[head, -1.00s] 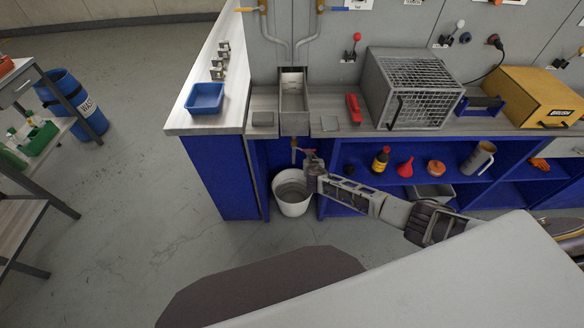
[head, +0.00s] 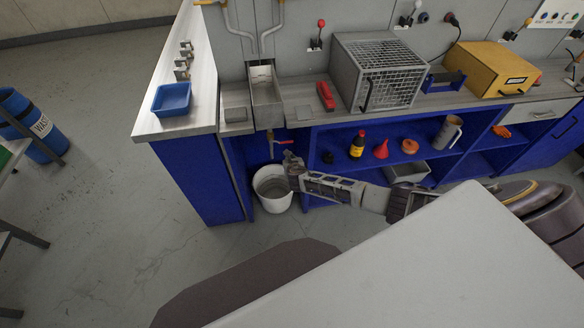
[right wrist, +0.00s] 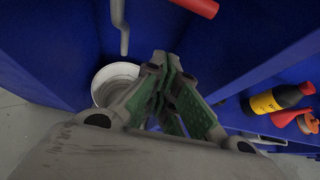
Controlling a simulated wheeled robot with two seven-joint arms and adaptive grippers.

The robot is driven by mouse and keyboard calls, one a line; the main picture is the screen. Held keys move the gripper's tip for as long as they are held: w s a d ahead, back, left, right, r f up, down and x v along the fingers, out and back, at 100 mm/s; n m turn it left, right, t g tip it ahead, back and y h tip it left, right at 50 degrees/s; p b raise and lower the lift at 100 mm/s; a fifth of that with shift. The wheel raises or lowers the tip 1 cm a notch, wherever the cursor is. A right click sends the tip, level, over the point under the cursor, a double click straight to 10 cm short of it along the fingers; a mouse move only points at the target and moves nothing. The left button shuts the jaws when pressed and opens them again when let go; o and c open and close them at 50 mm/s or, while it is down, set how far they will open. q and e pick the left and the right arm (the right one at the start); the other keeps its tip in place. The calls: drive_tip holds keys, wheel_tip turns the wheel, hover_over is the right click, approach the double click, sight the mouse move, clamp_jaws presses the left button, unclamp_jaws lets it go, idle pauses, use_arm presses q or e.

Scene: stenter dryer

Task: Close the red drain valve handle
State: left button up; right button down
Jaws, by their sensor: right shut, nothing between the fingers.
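The red drain valve handle (head: 282,142) sits on the drain pipe (head: 270,149) below the metal trough at the bench front. It points to the right, roughly level. It also shows at the top of the right wrist view (right wrist: 198,6), with the grey pipe (right wrist: 119,26) to its left. My right gripper (head: 290,158) is shut and empty. It is just below the handle and above the right rim of the white bucket, apart from the handle in the right wrist view (right wrist: 163,60). My left gripper is not in view.
The white bucket (head: 272,200) stands on the floor under the pipe. Blue bench panels flank the opening. A shelf to the right holds a dark bottle (head: 357,145), a red funnel (head: 381,150) and other items. A blue tray (head: 171,98) lies on the bench top.

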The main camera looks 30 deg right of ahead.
use_arm(q)
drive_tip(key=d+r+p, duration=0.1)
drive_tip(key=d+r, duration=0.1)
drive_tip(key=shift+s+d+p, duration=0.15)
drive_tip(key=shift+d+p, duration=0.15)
drive_tip(key=shift+p, duration=0.1)
use_arm(e)
drive_tip(key=v, duration=0.9)
drive_tip(key=shift+s+d+r, duration=0.15)
drive_tip(key=shift+s, duration=0.05)
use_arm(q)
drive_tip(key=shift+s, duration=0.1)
